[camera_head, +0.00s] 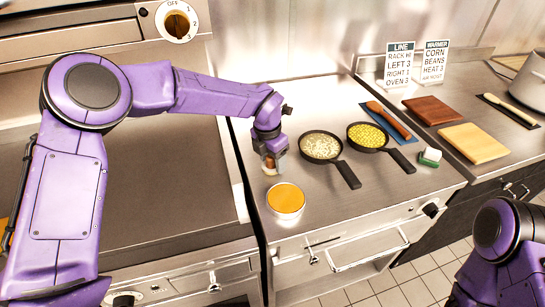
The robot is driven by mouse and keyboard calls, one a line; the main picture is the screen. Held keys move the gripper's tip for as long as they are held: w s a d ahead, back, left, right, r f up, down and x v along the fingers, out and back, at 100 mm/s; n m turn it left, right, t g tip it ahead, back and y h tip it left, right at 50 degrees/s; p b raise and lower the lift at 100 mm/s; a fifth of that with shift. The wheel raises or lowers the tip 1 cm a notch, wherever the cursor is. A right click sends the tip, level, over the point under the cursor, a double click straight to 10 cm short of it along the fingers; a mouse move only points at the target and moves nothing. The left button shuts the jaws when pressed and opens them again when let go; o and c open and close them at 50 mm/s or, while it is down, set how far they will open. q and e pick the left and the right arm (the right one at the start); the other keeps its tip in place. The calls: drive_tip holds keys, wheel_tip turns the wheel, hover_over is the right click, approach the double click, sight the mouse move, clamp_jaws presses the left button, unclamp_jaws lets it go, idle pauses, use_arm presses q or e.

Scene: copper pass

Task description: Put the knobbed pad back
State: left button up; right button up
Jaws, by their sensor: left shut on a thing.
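My left gripper (270,162) points down at the left part of the steel counter, behind the round tin. It is shut on a small brown thing (269,160), which looks like the knob of the knobbed pad. The jaws hide most of it, and I cannot tell whether the pad's underside touches the counter. My right arm shows at the lower right, but its gripper is out of the picture.
A tin with orange contents (286,199) stands just in front of my left gripper. Two black pans, one with pale food (320,146) and one with yellow corn (367,135), stand to the right. A green-white sponge (430,157), boards (473,143) and two signs (400,64) are farther right.

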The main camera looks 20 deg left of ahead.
sight(268, 158)
use_arm(q)
drive_tip(key=shift+f, duration=0.1)
drive_tip(key=o, duration=1)
drive_tip(key=shift+r, duration=0.25)
drive_tip(key=r, duration=0.3)
drive_tip(key=s+r+b, duration=0.1)
drive_tip(key=r, duration=0.3)
drive_tip(key=r+b, duration=0.1)
drive_tip(key=r, duration=0.2)
drive_tip(key=shift+s+a+r, duration=0.15)
drive_tip(key=shift+a+r, duration=0.15)
drive_tip(key=shift+a, duration=0.05)
drive_tip(key=shift+r, duration=0.55)
